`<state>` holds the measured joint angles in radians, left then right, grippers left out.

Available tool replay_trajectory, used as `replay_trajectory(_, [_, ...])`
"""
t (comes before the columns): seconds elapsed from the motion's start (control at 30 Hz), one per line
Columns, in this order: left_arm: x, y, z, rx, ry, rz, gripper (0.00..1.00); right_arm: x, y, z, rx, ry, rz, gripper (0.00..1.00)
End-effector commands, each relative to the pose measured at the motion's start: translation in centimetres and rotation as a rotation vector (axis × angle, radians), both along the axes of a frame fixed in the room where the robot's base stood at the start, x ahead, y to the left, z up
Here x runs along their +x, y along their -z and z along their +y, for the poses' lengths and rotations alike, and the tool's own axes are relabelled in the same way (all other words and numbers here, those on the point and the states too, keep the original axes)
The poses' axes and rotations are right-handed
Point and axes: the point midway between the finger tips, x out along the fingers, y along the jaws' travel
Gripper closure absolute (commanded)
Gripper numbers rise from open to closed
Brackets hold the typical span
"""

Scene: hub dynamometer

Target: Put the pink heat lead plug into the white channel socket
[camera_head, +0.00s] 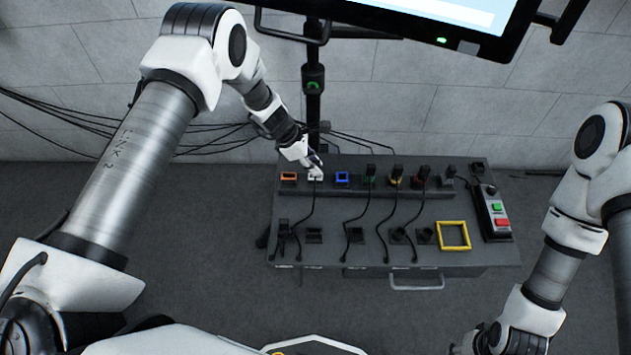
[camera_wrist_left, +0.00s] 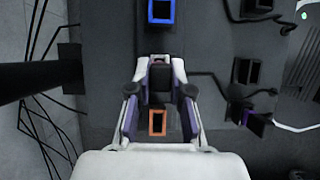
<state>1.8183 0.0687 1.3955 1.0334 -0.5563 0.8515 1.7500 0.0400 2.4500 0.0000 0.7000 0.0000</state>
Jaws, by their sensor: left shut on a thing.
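My left gripper (camera_head: 316,172) is at the back row of the bench, over the white channel socket (camera_head: 316,178), which it partly covers. In the left wrist view the left gripper (camera_wrist_left: 160,82) is shut on a dark plug body (camera_wrist_left: 160,76). A dark cable runs from the gripper toward the front of the bench. I cannot tell whether the plug is seated in the socket. My right gripper (camera_head: 490,340) is low at the right, with its fingers unclear.
An orange socket (camera_head: 289,177) and a blue socket (camera_head: 342,178) flank the white one. Dark plugs with cables stand in channels farther right. A yellow frame (camera_head: 453,235) and a button box (camera_head: 493,212) are on the bench's right. A black post (camera_head: 313,100) rises behind.

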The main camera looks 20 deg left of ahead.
Motion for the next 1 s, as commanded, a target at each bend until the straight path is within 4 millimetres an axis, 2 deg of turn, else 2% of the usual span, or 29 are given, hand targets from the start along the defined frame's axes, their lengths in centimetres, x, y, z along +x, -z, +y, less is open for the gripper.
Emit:
replay_trajectory(0.23, [0.0,0.9,0.0,0.0,0.0,0.0,1.0,0.0,0.8,0.0,0.0,0.0,0.0,0.6])
replay_trajectory(0.37, [0.0,0.7,0.0,0.0,0.0,0.0,1.0,0.0,0.6,0.0,0.0,0.0,0.0,0.6])
replay_trajectory(0.4, [0.0,0.7,0.0,0.0,0.0,0.0,0.73,0.0,0.6,0.0,0.0,0.0,0.0,0.6])
replay_trajectory(0.47, [0.0,0.7,0.0,0.0,0.0,0.0,0.52,0.0,0.6,0.0,0.0,0.0,0.0,0.6])
replay_trajectory(0.83, [0.0,0.3,0.2,0.0,-0.001,0.0,0.51,0.0,0.5,0.0,0.0,0.0,0.0,0.6])
replay_trajectory(1.0, [-0.3,-2.3,1.5,-0.001,-0.003,-0.002,0.51,0.0,0.5,0.0,0.0,0.0,0.0,0.6])
